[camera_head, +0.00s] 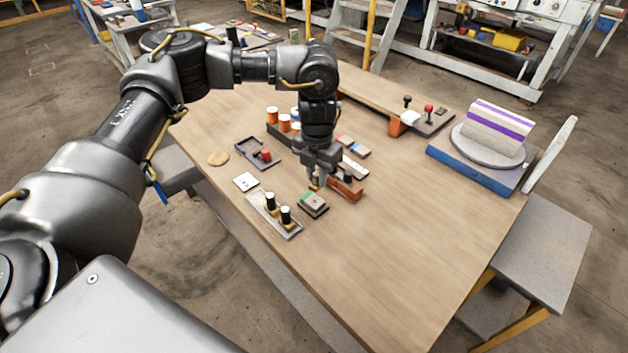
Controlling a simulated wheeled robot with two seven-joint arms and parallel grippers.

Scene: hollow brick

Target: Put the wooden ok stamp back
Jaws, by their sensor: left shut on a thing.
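My left gripper (319,181) points down over the table, just behind a small green-topped pad (313,203). It is shut on a small wooden piece (314,184), which seems to be the wooden ok stamp; the fingers hide most of it and its marking is too small to read. A brown wooden block or holder (347,189) stands just right of the gripper. My right gripper is not in view.
Orange-capped containers (273,115) stand behind. A blue base (475,167) carries a striped brick (495,129) at right. The front right tabletop (400,260) is clear.

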